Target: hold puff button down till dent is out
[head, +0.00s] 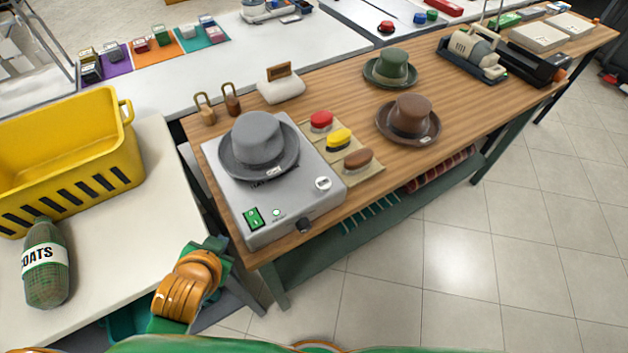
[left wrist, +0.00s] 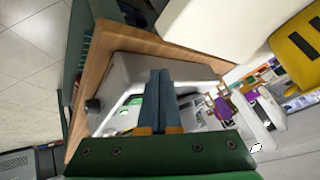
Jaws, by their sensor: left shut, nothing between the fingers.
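A grey hat (head: 257,143) sits brim down on a grey hat-steaming machine (head: 240,195) at the near left end of the wooden table. I cannot make out a dent. The machine's front has a green rocker switch (head: 253,217), a small green lamp (head: 277,212), a white round dial or button (head: 323,183) and a dark knob (head: 304,226). I cannot tell which is the puff button. My left gripper (left wrist: 160,73) is shut and empty, pointing toward the machine's panel; in the head view it (head: 217,257) is low, left of the machine, fingertips unclear. My right gripper is out of view.
Red (head: 321,121), yellow (head: 339,139) and brown (head: 358,159) brushes or pads lie right of the machine. A brown hat (head: 409,119) and green hat (head: 391,69) stand beyond. A yellow basket (head: 126,160) and a bottle-like bag (head: 45,285) occupy the white counter at left.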

